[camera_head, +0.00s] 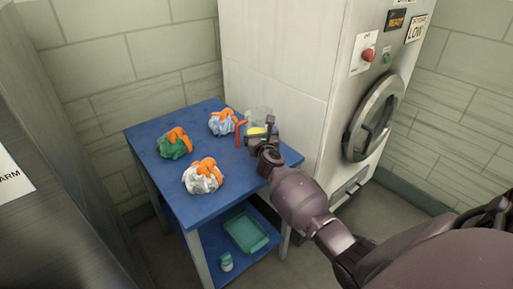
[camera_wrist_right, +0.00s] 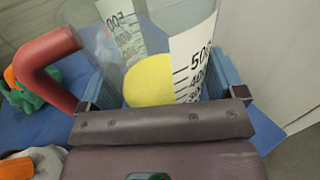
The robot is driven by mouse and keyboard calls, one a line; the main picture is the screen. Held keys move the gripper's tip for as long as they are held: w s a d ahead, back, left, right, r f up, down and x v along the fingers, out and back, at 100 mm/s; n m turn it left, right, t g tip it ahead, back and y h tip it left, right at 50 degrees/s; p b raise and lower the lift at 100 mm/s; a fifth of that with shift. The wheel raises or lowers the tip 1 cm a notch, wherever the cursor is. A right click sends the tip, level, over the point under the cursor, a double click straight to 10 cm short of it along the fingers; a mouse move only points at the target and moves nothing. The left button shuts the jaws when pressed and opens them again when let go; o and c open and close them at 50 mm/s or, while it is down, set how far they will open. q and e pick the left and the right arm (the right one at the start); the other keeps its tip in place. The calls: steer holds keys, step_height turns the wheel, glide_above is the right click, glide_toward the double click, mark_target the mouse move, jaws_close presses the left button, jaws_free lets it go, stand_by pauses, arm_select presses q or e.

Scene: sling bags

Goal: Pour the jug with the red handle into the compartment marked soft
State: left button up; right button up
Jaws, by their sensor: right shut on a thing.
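The clear jug (camera_head: 258,116) with a red handle (camera_head: 239,132) is at the back right of the blue table. My right gripper (camera_head: 268,133) is shut on it. In the right wrist view the jug (camera_wrist_right: 190,50) sits between the blue-grey fingers, with a yellow content (camera_wrist_right: 150,82) and a printed scale. Its red handle (camera_wrist_right: 47,62) sticks out to the left. Whether its base touches the table cannot be told. No compartment marked soft is in view. My left gripper is not in view.
Sling bags with orange straps, green (camera_head: 174,146), blue-white (camera_head: 221,123) and white (camera_head: 203,178), lie on the blue table (camera_head: 165,187). A teal tray (camera_head: 246,232) and a small jar (camera_head: 226,262) are on the lower shelf. A machine (camera_head: 345,95) with a round door stands to the right.

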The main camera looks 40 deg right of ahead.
steer(key=shift+f, duration=0.3)
step_height(320, 180, down, 4)
steer(key=shift+f+b, duration=0.1)
steer(key=shift+b, duration=1)
steer(key=shift+r, duration=0.3)
steer(key=shift+f, duration=0.2)
steer(key=o, duration=0.8)
steer(key=shift+o, duration=0.2)
steer(key=shift+f, duration=0.1)
